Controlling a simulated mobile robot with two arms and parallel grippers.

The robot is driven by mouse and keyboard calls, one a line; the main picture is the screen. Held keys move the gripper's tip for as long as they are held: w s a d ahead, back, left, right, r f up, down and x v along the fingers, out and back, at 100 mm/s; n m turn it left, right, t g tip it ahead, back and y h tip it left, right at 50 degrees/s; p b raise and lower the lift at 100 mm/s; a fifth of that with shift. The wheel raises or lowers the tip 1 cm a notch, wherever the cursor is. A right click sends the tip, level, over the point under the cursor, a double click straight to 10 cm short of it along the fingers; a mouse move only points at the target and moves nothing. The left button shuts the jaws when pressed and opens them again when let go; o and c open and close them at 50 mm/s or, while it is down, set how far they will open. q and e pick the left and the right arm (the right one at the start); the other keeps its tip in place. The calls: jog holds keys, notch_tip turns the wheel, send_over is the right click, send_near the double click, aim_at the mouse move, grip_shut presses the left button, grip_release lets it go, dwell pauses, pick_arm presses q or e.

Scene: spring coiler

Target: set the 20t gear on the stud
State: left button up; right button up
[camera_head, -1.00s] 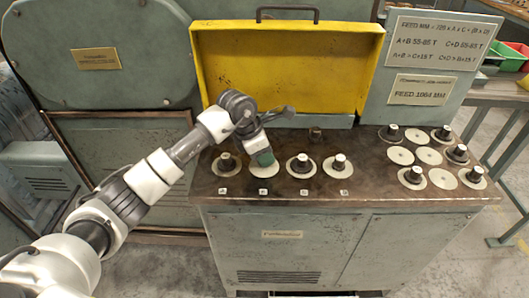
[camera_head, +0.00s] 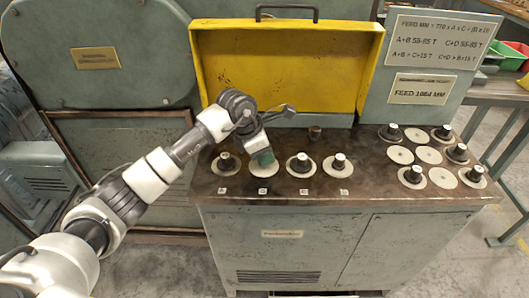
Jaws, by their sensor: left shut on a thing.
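My left gripper (camera_head: 264,158) points down at the second pale disc (camera_head: 262,171) from the left in the front row on the bench top. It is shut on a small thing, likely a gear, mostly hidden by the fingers. I cannot tell whether that thing touches the disc. The stud is not clearly visible there. Other front-row discs carry dark gears with light tops: one to the left (camera_head: 227,163) and two to the right, (camera_head: 301,163) being the nearer. Tooth counts are too small to read. My right gripper is out of view.
More dark gears, such as the back one (camera_head: 391,133), stand on discs at the right, among bare discs (camera_head: 400,155). A small brown knob (camera_head: 315,132) stands behind the row. A raised yellow cover (camera_head: 290,70) closes off the back. Small labels (camera_head: 263,191) line the front edge.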

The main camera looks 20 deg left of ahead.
pick_arm(q)
jog(key=shift+f+b, duration=0.35)
jog(key=shift+f, duration=0.15)
dwell(0.3)
jog(key=o, duration=1.1)
jog(key=shift+c, duration=0.2)
jog(key=shift+r, duration=0.1)
jog(key=w+d+r+p+v, duration=0.1)
jog(key=p+v, duration=0.3)
jog(key=v, duration=0.7)
jog(key=w+d+r+p+v, duration=0.1)
jog(key=d+p+v, duration=0.2)
jog(key=v, duration=0.8)
jog(key=shift+w+r+p, duration=0.2)
jog(key=shift+r+p, duration=0.1)
jog(key=shift+p, duration=0.25)
